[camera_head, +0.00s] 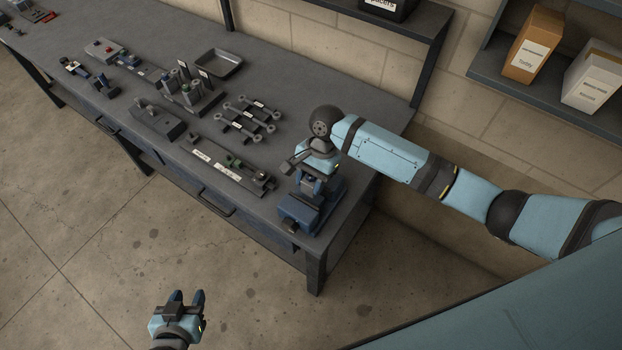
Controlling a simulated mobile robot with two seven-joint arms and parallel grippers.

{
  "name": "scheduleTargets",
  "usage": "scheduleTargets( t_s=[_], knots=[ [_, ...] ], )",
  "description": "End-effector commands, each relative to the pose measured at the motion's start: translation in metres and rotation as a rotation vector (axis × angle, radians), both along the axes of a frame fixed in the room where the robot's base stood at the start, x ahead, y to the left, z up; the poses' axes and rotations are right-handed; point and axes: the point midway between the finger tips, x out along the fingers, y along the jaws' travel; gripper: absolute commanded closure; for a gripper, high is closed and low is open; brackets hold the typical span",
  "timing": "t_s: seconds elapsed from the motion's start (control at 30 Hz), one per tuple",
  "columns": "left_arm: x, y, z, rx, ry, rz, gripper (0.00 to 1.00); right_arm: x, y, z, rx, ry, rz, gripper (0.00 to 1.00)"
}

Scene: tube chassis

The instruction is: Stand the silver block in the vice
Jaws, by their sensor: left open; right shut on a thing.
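The blue vice (300,214) is fixed at the near right corner of the grey workbench. My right gripper (311,184) points down right over the vice, with its fingers close together at the jaws. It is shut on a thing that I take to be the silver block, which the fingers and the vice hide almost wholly. I cannot tell whether the block touches the vice or how it is tilted. My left gripper (186,297) is open and empty, above the floor in front of the bench and well away from the vice.
Left of the vice lie a plate with labelled parts (216,172), several dark rods (243,118), a grey block fixture (157,120) and a metal tray (218,65). Shelves with boxes (533,46) hang on the wall at right. Floor in front is clear.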

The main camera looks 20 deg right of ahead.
Motion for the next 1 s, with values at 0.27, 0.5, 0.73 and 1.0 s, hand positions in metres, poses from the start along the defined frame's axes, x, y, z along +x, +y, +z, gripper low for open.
scheduleTargets(
  t_s=[0.27, 0.5, 0.73, 1.0],
  knots=[
    [0.000, 0.000, 0.000, 0.000, 0.000, 0.000, 0.57, 0.001, 0.000, 0.000, 0.000, -0.001, 0.000, 0.90],
    [0.000, 0.000, 0.000, 0.000, 0.000, 0.000, 0.57, 0.001, -0.001, -0.005, 0.000, -0.001, 0.000, 0.90],
    [0.000, 0.000, 0.000, 0.000, 0.000, 0.000, 0.57, 0.001, -0.001, -0.012, -0.001, -0.002, -0.001, 0.90],
    [0.000, 0.000, 0.000, 0.000, 0.000, 0.000, 0.57, 0.001, -0.001, -0.020, -0.001, -0.002, -0.001, 0.90]
  ],
)
